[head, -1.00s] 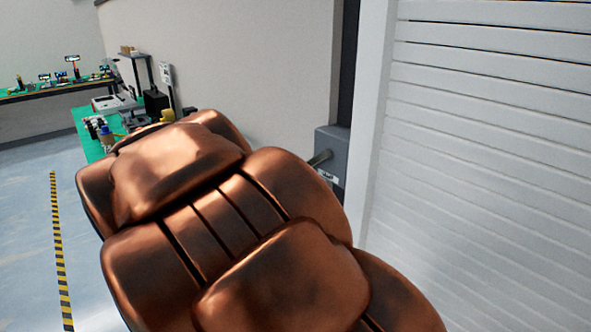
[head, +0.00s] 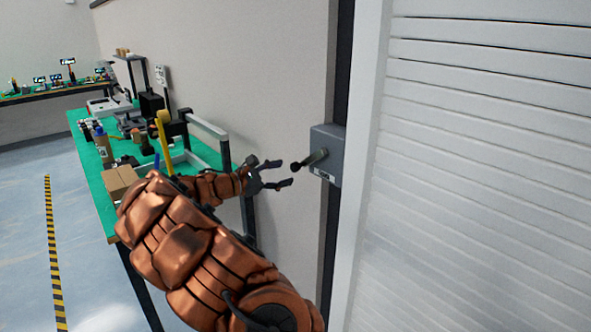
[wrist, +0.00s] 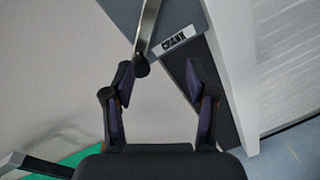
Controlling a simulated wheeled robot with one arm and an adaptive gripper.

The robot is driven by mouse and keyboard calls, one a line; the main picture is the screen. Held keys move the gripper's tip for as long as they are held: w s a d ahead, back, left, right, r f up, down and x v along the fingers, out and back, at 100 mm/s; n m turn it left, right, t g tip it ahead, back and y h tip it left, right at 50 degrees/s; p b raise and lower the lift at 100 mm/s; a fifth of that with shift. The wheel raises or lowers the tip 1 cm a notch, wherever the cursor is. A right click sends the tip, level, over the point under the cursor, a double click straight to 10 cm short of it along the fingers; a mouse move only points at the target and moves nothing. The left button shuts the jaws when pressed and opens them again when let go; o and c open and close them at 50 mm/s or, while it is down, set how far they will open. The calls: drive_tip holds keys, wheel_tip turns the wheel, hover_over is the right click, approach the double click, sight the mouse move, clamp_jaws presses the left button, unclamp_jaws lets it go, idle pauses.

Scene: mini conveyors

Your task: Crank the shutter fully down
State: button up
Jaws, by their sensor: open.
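The white slatted shutter (head: 480,180) fills the right of the head view; its bottom edge is out of view there. A grey crank box (head: 328,150) is mounted on the wall left of the shutter frame. Its metal crank handle (head: 311,159) sticks out to the left and ends in a dark knob. My gripper (head: 283,172) is open and empty, just left of the handle. In the wrist view, the handle (wrist: 148,28) comes down from the box labelled CRANK, and its knob lies near the left fingertip of my gripper (wrist: 160,78). Contact cannot be told.
A green-topped workbench (head: 100,190) with a cardboard box (head: 122,182), a yellow item and equipment stands left of my arm. A grey frame rises at its near end. Another bench (head: 50,92) is far left. The floor by the striped tape (head: 52,250) is clear.

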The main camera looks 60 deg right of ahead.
sight(292, 168)
drive_tip(key=shift+w+d+f+n+t+h+p, duration=0.25)
drive_tip(key=shift+d+f+n, duration=0.15)
drive_tip(key=shift+d, duration=1.2)
drive_tip(key=shift+w+d+f+n+t+h+p, duration=0.1)
drive_tip(key=shift+d+f+n+t+h+p, duration=0.2)
drive_tip(key=shift+d, duration=1.35)
drive_tip(key=shift+w+d+f+n+t+h+p, duration=0.2)
drive_tip(key=shift+d+f+n, duration=0.25)
drive_tip(key=shift+d, duration=1.15)
clamp_jaws()
